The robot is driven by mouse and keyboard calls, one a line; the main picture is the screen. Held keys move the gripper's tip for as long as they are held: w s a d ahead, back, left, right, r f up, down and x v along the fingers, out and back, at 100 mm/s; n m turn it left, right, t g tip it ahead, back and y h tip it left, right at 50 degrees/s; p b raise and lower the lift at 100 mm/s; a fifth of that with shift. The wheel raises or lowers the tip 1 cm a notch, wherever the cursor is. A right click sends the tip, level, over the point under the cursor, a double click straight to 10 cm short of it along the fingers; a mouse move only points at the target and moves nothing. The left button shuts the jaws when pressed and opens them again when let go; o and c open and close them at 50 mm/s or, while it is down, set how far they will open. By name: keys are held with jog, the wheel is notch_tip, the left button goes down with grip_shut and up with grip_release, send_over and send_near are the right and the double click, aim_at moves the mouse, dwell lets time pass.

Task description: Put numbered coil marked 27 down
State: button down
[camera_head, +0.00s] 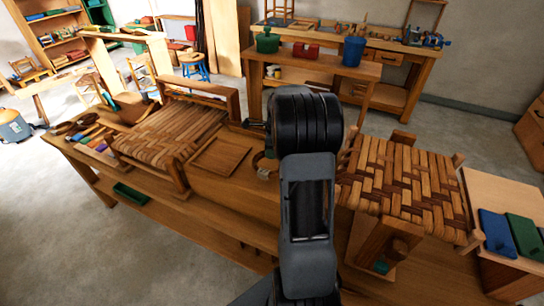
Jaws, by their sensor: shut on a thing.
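My arm rises up the middle of the picture, and its dark links hide what lies behind them. I cannot make out my gripper's fingers. A tan-brown coil (265,167) shows just left of my arm, over the bench; part of it is hidden by the arm. I cannot read a number on it, and cannot tell whether it rests on the bench or is held. A shallow wooden tray (221,157) lies on the bench left of the coil.
The long wooden bench (235,190) carries a woven seat frame (172,133) on the left and a woven bark seat (410,180) on the right. Blue (496,233) and green (525,237) items lie at far right. Hand tools (85,132) lie at the bench's left end.

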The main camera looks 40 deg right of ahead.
aim_at(272, 163)
jog(key=shift+w+d+f, duration=0.2)
jog(key=shift+f, duration=1.6)
jog(key=shift+f, duration=0.15)
jog(key=c, duration=0.9)
grip_release()
jog(key=shift+c, duration=0.2)
